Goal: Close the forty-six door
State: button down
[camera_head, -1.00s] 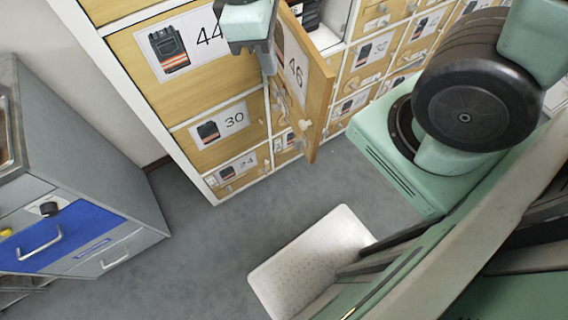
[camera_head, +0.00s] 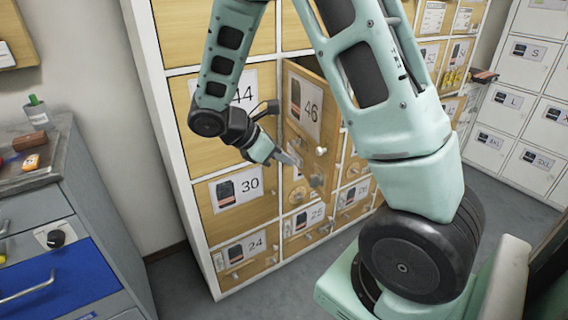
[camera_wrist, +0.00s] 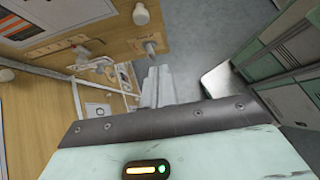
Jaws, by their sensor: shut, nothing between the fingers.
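The forty-six door (camera_head: 305,110) is a pale wooden locker door with a glove picture label and a small knob (camera_head: 320,151). It stands ajar, its free edge on the right swung out from the locker front. My gripper (camera_head: 291,160) is shut and empty, in front of the door's outer face, left of and slightly below the knob. I cannot tell whether it touches the door. In the wrist view, the closed fingers (camera_wrist: 157,86) point away over the floor, and a labelled wooden front with a knob (camera_wrist: 141,14) is at upper left. The compartment's inside is mostly hidden.
Closed doors 44, 30 (camera_head: 236,188) and 24 (camera_head: 243,252) are left of and below it. A grey cabinet with a blue drawer (camera_head: 62,285) stands at left. White lockers (camera_head: 520,110) are at right. Grey floor (camera_head: 185,282) is free between cabinet and lockers.

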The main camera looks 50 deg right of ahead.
aim_at(326, 171)
jog(key=s+d+f, duration=0.1)
jog(key=d, duration=0.1)
jog(key=s+d+f, duration=0.1)
jog(key=d+f, duration=0.1)
jog(key=d, duration=0.1)
jog(key=s+d+f, duration=0.1)
jog(key=d, duration=0.2)
jog(key=shift+s+d+f, duration=0.2)
jog(key=shift+s+f, duration=0.2)
jog(key=shift+d, duration=0.1)
